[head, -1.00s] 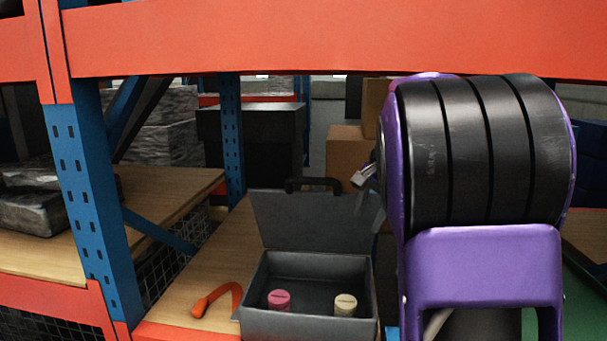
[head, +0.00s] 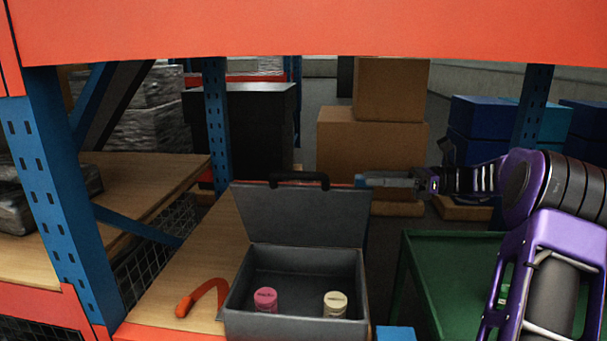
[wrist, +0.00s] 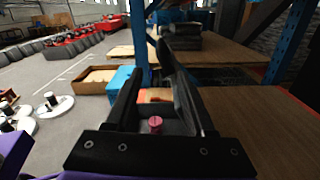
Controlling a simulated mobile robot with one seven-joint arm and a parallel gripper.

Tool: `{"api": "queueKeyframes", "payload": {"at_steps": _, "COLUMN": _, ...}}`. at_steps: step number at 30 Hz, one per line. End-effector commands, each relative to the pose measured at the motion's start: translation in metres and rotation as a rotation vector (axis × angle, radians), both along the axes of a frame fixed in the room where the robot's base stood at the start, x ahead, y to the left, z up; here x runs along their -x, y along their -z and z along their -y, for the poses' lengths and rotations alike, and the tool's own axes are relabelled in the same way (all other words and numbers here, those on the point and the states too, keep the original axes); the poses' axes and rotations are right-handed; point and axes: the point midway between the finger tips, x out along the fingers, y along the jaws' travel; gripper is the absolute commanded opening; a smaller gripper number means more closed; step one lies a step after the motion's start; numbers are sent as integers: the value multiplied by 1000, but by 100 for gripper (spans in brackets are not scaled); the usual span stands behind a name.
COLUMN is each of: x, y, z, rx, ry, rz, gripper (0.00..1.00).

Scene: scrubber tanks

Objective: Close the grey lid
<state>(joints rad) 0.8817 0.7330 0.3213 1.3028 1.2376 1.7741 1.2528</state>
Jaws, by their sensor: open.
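The grey lid (head: 300,220) stands raised, leaning back from the rear edge of the grey box (head: 292,328), with a black handle (head: 300,180) on its top edge. The box is open; a pink-capped item (head: 265,300) and a cream-capped item (head: 335,305) are inside. My gripper (head: 362,181) is open, pointing left at the lid's upper right corner; whether it touches the lid is unclear. In the wrist view my gripper (wrist: 158,80) shows dark fingers apart, with the pink-capped item (wrist: 155,125) visible between them. Dark parts overlap there, so the lid's outline is hard to separate.
The box sits on a wooden shelf (head: 185,290) beside an orange hooked object (head: 205,295). An orange beam (head: 300,30) crosses above and a blue post (head: 45,200) stands left. A green table (head: 450,275) is at right; cardboard boxes (head: 370,140) stand behind.

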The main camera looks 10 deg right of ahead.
Motion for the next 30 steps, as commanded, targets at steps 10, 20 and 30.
{"api": "queueKeyframes", "payload": {"at_steps": 10, "x": -16, "y": 0, "z": -46, "rx": -7, "ry": -2, "rz": -1, "gripper": 55}}
{"api": "queueKeyframes", "payload": {"at_steps": 20, "x": -38, "y": 0, "z": -115, "rx": -4, "ry": -2, "rz": 0, "gripper": 55}}
{"api": "queueKeyframes", "payload": {"at_steps": 30, "x": -53, "y": 0, "z": -159, "rx": -4, "ry": 0, "rz": -1, "gripper": 55}}
